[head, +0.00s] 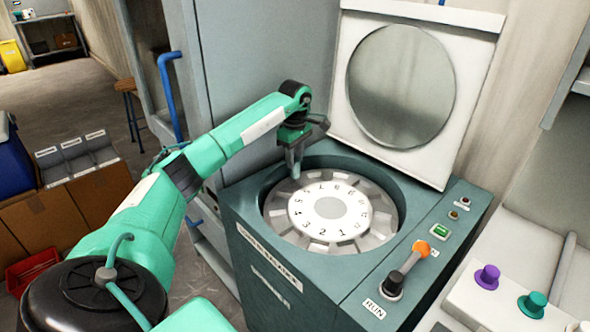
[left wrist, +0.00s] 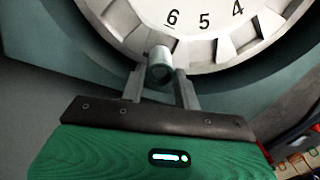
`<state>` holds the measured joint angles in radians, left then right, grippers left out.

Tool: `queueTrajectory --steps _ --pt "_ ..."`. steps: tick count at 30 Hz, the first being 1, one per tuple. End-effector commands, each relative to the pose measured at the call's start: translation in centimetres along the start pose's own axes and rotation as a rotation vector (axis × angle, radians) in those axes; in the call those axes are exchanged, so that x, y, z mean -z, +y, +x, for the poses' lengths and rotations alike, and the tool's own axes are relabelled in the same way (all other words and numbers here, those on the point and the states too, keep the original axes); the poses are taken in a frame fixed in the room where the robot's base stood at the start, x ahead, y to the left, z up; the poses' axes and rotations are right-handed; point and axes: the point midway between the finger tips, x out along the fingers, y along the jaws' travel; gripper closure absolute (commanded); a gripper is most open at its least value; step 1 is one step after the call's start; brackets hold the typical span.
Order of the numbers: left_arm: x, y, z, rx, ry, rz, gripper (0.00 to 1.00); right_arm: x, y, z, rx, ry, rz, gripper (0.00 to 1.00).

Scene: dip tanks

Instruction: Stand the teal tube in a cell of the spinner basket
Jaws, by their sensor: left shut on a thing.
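My left gripper (head: 295,172) is over the far left rim of the spinner basket (head: 379,222). In the left wrist view the gripper (left wrist: 160,84) is shut on the teal tube (left wrist: 160,74), a short dull-teal cylinder seen nearly end-on between the fingers. The tube's far end lies at the basket's ring of cells, near the number 6. I cannot tell how deep it sits in a cell. The basket also shows in the left wrist view (left wrist: 215,62), with a white numbered disc (head: 305,211) in its middle. In the head view the tube is hard to make out. My right gripper is not in view.
The spinner's white lid (head: 346,112) with its round window stands open behind the basket. Purple (head: 487,277) and teal (head: 533,304) knobs stand on a white panel at the right.

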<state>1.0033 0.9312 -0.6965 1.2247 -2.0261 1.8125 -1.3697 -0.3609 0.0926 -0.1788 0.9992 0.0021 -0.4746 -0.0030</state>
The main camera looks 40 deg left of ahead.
Motion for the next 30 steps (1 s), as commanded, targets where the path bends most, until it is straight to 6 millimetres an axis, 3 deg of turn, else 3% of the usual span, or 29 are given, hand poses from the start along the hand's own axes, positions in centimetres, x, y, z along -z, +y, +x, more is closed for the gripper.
queueTrajectory --steps 5,13,25,26,28,30 --pt "0.0 0.0 1.1 0.0 0.0 0.0 0.92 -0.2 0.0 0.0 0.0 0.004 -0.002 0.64" --pt "0.0 0.0 4.8 0.002 0.0 0.0 0.92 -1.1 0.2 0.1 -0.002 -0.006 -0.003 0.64" --pt "0.0 0.0 5.5 0.0 0.001 0.0 0.92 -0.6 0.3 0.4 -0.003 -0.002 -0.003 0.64" --pt "0.0 0.0 5.4 0.0 0.001 0.0 0.63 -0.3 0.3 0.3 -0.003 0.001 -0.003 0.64" --pt "0.0 0.0 5.4 0.0 0.001 0.0 0.49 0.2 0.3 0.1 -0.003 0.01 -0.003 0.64" --pt "0.0 0.0 5.4 0.0 0.001 0.0 0.47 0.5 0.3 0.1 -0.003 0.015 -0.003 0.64"
